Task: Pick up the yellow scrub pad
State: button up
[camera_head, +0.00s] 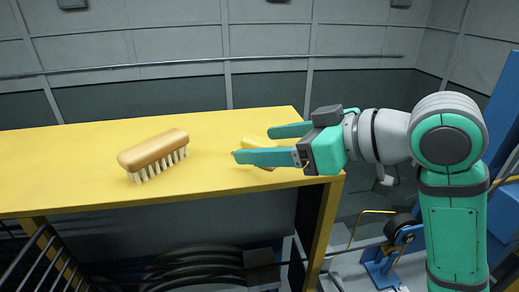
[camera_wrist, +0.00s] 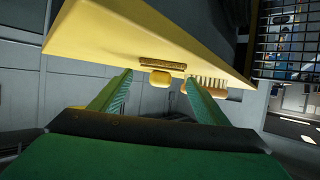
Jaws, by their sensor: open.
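The yellow scrub pad (camera_head: 257,142) lies on the yellow bench top (camera_head: 75,165) near its right end. In the head view a finger of my gripper (camera_head: 254,144) hides part of it. My gripper reaches in from the right, open and empty, with its green fingers pointing left. In the wrist view the pad (camera_wrist: 160,79) shows as a small yellow block in the gap between the fingertips (camera_wrist: 158,78). I see no contact with either finger. How deep the pad sits between the fingers is not clear.
A wooden brush (camera_head: 153,151) with pale bristles lies left of the pad; in the wrist view it (camera_wrist: 213,89) is partly behind the right finger. A brown strip (camera_wrist: 163,64) lies beside the pad, its nature unclear. The bench's left part is clear.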

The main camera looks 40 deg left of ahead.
jog(key=shift+x, duration=1.1)
jog(key=shift+w, duration=0.25)
jog(key=c, duration=0.7)
jog(key=shift+d, duration=0.2)
jog(key=c, duration=0.4)
jog(key=shift+s+a, duration=0.35)
jog(key=shift+c, duration=0.6)
jog(key=shift+w+d+r, duration=0.1)
jog(key=shift+d+r, duration=0.05)
jog(key=shift+r, duration=0.55)
jog(key=s+d+r, duration=0.9)
jog(key=d+r, duration=0.1)
jog(key=r, duration=0.1)
jog(key=shift+s+d+r, duration=0.15)
jog(key=shift+s+r, duration=0.15)
jog(key=shift+s, duration=0.05)
